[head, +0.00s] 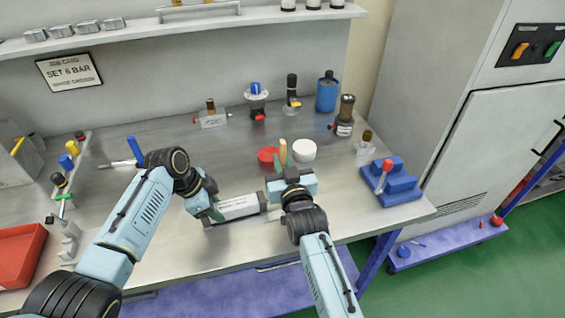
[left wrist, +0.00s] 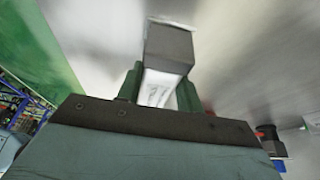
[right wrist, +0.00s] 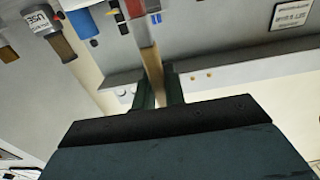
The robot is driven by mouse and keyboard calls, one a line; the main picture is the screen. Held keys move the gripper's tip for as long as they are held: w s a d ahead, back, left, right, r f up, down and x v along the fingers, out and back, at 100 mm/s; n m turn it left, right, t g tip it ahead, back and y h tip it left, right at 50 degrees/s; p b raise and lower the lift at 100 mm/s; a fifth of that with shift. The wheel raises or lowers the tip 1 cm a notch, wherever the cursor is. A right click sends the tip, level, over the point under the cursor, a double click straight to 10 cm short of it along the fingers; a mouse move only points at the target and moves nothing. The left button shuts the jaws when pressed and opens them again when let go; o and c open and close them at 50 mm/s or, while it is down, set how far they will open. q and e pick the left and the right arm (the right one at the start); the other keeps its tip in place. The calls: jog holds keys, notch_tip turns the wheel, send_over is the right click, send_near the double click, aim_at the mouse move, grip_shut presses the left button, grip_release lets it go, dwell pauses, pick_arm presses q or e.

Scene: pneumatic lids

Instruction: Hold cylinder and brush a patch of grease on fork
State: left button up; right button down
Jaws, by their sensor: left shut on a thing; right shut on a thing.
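The cylinder (head: 238,207) is a silver body with a white label and dark end caps, lying level just over or on the front of the bench. My left gripper (head: 214,212) is shut on it near its left end. In the left wrist view its dark end block (left wrist: 168,48) points away beyond the fingers (left wrist: 158,88). The fork at its right end is too small to make out. The handle also shows in the right wrist view (right wrist: 151,62); the bristles are hidden.
A red tub (head: 268,156) and a white round pot (head: 304,150) stand just behind my right gripper. A blue block fixture (head: 398,187) is at right, a red tray (head: 20,255) at left. Valves and a blue canister (head: 327,93) stand at the back.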

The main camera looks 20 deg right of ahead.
aim_at(284, 145)
pick_arm(q)
jog(key=shift+s+f, duration=0.2)
jog(key=shift+f, duration=0.1)
pick_arm(e)
jog(key=shift+r, duration=3.55)
pick_arm(q)
jog(key=o, duration=1)
jog(key=shift+w, duration=0.1)
jog(key=shift+r, duration=0.15)
jog(key=shift+w+a+r, duration=0.15)
jog(key=shift+r, duration=0.35)
jog(key=v, duration=1.1)
